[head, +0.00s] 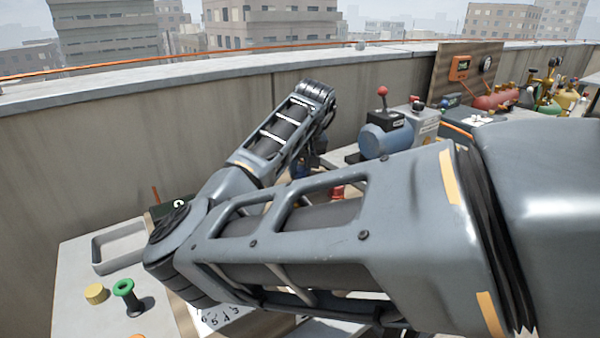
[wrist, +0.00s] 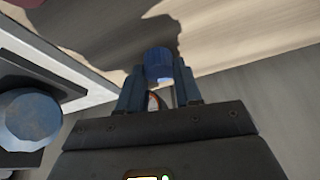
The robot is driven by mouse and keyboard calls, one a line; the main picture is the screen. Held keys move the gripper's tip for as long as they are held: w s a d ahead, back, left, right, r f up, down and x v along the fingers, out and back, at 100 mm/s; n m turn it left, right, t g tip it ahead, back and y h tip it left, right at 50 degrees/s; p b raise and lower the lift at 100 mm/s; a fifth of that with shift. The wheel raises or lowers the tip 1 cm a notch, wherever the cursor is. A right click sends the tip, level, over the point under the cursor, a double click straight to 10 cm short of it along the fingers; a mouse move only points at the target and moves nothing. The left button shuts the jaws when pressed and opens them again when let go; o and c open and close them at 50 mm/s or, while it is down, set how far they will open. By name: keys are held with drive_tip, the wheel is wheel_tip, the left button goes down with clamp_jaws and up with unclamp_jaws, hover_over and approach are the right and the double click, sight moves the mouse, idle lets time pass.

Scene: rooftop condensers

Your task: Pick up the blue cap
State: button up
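The blue cap (wrist: 158,64) is between the fingertips of my gripper (wrist: 159,80) in the wrist view. Both fingers meet its sides, so my gripper looks shut on it. The cap sticks out a little past the fingertips. A dark shadow lies on the tan surface beyond it; I cannot tell exactly how high the cap is above that surface. In the head view my arm hides most of the gripper, and I cannot make out the cap clearly.
In the wrist view a round blue-grey part (wrist: 29,114) sits at the left. In the head view a grey tray (head: 118,246), a yellow cylinder (head: 95,293) and a green-topped spool (head: 124,290) stand at the left. A blue pump (head: 385,139) stands behind my arm, before the parapet (head: 130,145).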

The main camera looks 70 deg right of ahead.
drive_tip(key=c, duration=0.5)
